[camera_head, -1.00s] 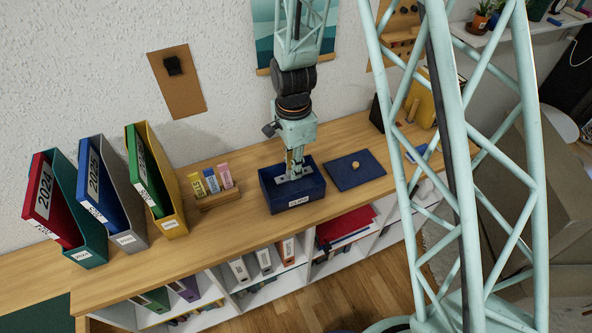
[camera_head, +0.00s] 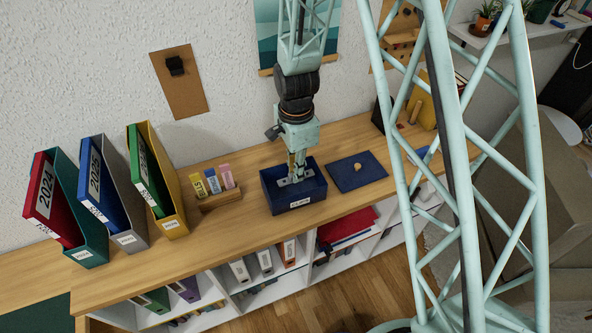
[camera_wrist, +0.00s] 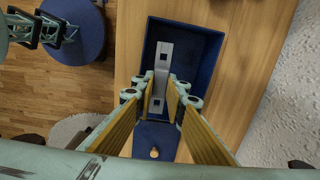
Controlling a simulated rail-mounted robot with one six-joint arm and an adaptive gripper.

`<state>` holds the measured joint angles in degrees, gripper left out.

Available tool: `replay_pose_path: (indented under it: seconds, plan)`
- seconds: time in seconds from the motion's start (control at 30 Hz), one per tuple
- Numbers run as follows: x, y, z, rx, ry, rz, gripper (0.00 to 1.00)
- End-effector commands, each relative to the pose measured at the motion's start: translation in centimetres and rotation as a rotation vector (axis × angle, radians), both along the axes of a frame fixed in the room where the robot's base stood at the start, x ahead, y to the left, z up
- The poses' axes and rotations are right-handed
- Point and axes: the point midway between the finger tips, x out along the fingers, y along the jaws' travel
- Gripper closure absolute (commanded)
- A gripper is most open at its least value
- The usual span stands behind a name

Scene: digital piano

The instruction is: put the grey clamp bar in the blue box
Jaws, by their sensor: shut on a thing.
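The blue box (camera_head: 292,208) stands open on the wooden shelf top, with a white label on its front. The grey clamp bar (camera_wrist: 162,62) lies lengthwise within the box outline in the wrist view; a bit of it shows in the head view (camera_head: 284,183). My gripper (camera_wrist: 161,92) reaches down into the box and is shut on the bar, with one finger on each side. My gripper also shows from above in the head view (camera_head: 296,177). Whether the bar touches the box floor cannot be told.
A flat dark-blue lid (camera_head: 345,180) with a round knob lies right of the box. A wooden holder (camera_head: 220,201) with small coloured packs stands to its left. Binders in a green file (camera_head: 91,250), a grey one and a yellow one (camera_head: 172,226) stand further left.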

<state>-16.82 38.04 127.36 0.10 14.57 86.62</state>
Motion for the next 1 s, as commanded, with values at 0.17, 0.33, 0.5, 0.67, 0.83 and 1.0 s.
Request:
replay_pose_path:
  seconds: [0.17,0.33,0.5,0.67,0.83,1.0]
  plan:
    - [0.0,0.0,-0.9,0.000,0.000,0.000,0.95]
    - [0.0,0.0,-1.8,0.000,0.001,0.000,0.95]
    - [0.0,0.0,-2.6,0.000,0.001,0.000,0.95]
    - [0.0,0.0,-3.4,0.000,0.000,0.000,0.95]
    - [0.0,0.0,-4.2,0.000,0.000,0.000,0.95]
    - [0.0,0.0,-4.9,0.000,0.001,0.000,0.95]
